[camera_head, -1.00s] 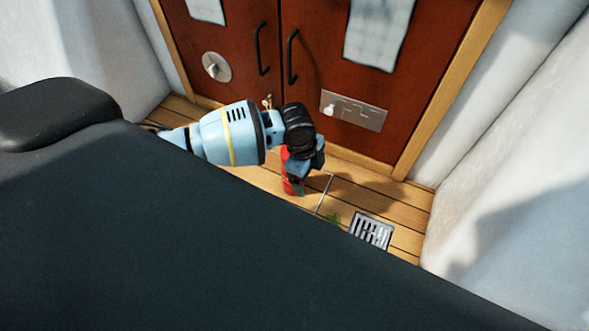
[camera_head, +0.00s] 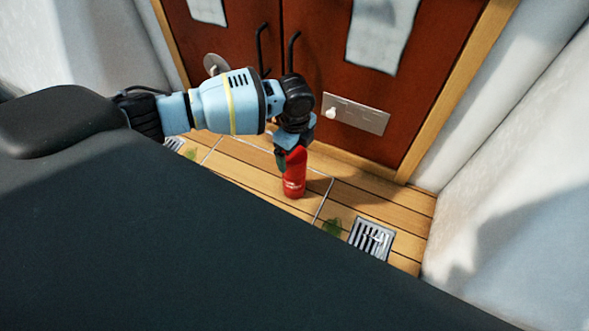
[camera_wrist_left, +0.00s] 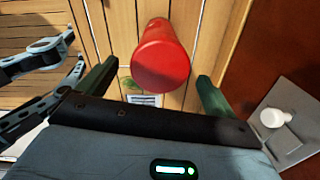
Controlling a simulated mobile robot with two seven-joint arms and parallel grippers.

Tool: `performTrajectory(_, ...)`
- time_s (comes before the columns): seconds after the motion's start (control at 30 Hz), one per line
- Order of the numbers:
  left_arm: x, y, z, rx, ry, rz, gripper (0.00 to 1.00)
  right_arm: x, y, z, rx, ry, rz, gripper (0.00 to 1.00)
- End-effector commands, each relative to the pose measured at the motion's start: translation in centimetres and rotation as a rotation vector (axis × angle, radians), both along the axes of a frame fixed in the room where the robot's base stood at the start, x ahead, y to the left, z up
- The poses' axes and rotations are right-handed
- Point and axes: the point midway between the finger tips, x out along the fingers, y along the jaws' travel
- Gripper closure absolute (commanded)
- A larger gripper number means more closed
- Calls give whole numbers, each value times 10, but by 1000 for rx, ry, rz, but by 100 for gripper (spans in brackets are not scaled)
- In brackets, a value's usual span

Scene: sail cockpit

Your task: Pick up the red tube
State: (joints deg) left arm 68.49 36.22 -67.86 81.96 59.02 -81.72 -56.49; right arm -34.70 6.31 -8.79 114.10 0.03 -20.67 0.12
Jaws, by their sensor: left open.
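The red tube (camera_head: 295,176) stands upright on the wooden floor in front of the brown doors. My left gripper (camera_head: 287,150) is at the tube's upper end in the head view, and partly covers its left side there. In the left wrist view the tube (camera_wrist_left: 161,58) is seen from its top end, between and beyond the two green fingers of the left gripper (camera_wrist_left: 156,82). These fingers are spread, with a visible gap on either side of the tube. My right gripper is not in view.
Brown double doors (camera_head: 330,75) with black handles rise behind the tube. A metal floor grate (camera_head: 371,238) lies to its right, with a green patch (camera_head: 332,226) beside it. White walls (camera_head: 530,170) flank the floor. My dark body fills the lower left.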

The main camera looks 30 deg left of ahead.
Motion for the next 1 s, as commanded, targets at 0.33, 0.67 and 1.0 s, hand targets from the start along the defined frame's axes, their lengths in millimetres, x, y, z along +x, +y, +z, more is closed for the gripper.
performTrajectory(0.33, -1, 4, -40, -1, 2, 0, 8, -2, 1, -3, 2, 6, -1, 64)
performTrajectory(0.67, 0, 4, -51, 0, -1, 1, 8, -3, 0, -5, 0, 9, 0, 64)
performTrajectory(1.0, 0, 4, -51, 0, -1, 1, 45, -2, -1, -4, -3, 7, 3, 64)
